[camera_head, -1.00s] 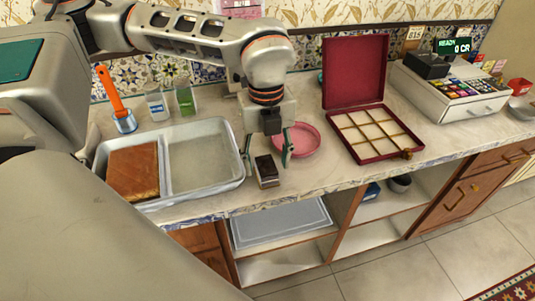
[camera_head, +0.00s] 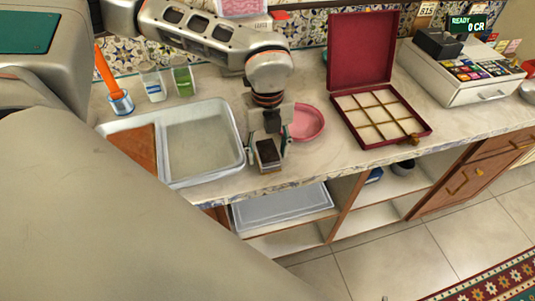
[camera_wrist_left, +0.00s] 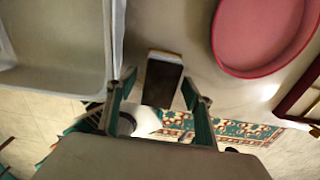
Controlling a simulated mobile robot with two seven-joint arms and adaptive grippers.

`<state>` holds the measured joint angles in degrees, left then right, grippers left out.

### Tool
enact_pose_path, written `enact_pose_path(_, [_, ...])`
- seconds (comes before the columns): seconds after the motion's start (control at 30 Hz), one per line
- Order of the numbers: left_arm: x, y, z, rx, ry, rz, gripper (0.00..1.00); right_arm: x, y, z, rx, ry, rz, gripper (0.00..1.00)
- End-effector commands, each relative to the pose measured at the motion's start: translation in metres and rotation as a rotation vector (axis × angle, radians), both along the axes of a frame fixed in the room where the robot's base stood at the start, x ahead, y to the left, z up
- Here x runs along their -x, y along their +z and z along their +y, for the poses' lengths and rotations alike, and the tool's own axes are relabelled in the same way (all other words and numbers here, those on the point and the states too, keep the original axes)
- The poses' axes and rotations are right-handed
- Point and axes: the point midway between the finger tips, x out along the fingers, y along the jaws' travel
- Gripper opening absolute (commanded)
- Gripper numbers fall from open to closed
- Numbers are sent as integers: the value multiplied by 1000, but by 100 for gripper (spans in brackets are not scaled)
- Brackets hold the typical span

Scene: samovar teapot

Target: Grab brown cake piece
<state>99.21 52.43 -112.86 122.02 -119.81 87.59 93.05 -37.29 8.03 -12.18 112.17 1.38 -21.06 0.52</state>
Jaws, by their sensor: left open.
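The brown cake piece (camera_head: 268,153) is a small dark brown block with a paler base, standing on the counter near its front edge. In the left wrist view the cake piece (camera_wrist_left: 162,80) shows between and just beyond the fingertips. My left gripper (camera_head: 269,150) is open, pointing down, with one finger on each side of the cake piece. The left wrist view shows the gripper (camera_wrist_left: 156,92) with a gap between the piece and the fingers. Whether the fingers touch it cannot be told from the head view. My right gripper is not in view.
A metal tray (camera_head: 240,150) with an orange-brown slab (camera_head: 135,148) lies to the left. A pink plate (camera_head: 308,122) is just behind and right. A red box (camera_head: 362,50) with a divided inside stands open further right. A cash register (camera_head: 460,75) is at the far right.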

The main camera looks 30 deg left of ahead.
Motion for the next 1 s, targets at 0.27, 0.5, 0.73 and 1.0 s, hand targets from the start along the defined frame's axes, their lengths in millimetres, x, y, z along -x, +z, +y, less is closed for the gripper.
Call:
enact_pose_path(0.27, [0,-2,0,1,0,-1,46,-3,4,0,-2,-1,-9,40])
enact_pose_path(0.5, [0,-2,0,1,0,-1,9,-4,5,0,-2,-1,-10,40])
enact_pose_path(0.73, [0,-1,0,1,0,-1,9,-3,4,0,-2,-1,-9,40])
enact_pose_path(1.0, [-1,18,-1,1,1,-4,9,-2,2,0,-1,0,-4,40])
